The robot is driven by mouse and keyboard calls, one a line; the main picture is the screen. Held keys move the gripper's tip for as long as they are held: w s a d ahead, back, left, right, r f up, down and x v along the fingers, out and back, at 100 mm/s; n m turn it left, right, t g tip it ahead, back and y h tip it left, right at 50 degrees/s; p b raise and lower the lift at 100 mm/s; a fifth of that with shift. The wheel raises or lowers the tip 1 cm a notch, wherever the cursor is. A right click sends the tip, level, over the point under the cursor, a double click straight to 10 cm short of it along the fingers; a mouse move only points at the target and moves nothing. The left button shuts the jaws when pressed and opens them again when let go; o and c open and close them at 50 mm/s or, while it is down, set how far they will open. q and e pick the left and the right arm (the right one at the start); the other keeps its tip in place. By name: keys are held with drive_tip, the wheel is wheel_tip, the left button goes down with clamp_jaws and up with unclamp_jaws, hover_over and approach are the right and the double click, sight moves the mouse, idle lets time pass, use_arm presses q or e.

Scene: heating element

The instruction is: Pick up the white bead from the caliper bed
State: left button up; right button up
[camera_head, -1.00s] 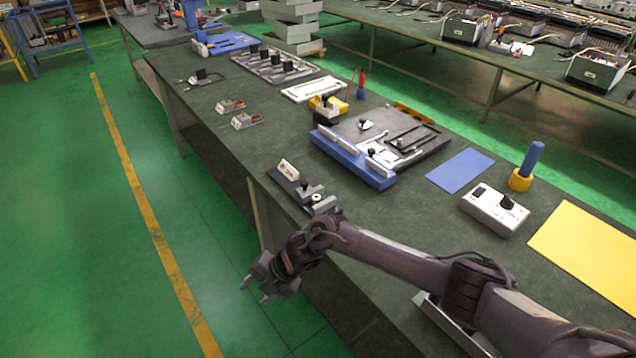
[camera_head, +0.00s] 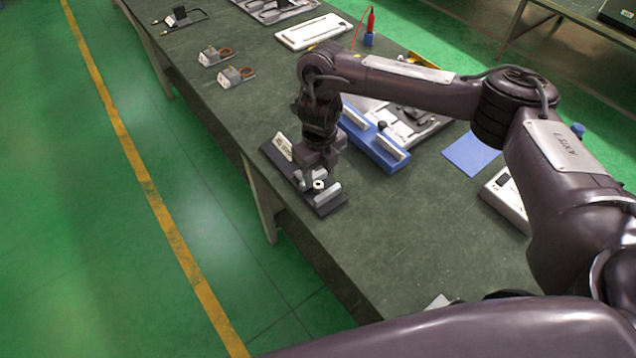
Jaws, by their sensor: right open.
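The caliper bed (camera_head: 330,208) is a dark, narrow fixture near the left edge of the bench, with grey metal blocks and a white label plate (camera_head: 283,147) at its far end. The white bead (camera_head: 319,185) is a small pale ring with a dark centre, among the blocks at the bed's near end. My right gripper (camera_head: 316,178) points down over the bed with its jaws open, close to the bead. The fingers are small and dark here, and I cannot tell whether they touch it. My left gripper is out of view.
A blue fixture (camera_head: 388,160) with pale bars stands close to the right of the bed. Two small grey blocks with orange rings (camera_head: 235,77) lie farther back. A blue mat (camera_head: 470,154) and a white box (camera_head: 505,200) are at right.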

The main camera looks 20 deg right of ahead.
sight(318, 180)
drive_tip(key=f, duration=0.1)
drive_tip(key=f+p, duration=0.1)
drive_tip(key=f, duration=0.2)
drive_tip(key=shift+w+f, duration=0.2)
drive_tip(key=shift+w, duration=0.15)
drive_tip(key=shift+f, duration=0.1)
drive_tip(key=c, duration=0.5)
clamp_jaws()
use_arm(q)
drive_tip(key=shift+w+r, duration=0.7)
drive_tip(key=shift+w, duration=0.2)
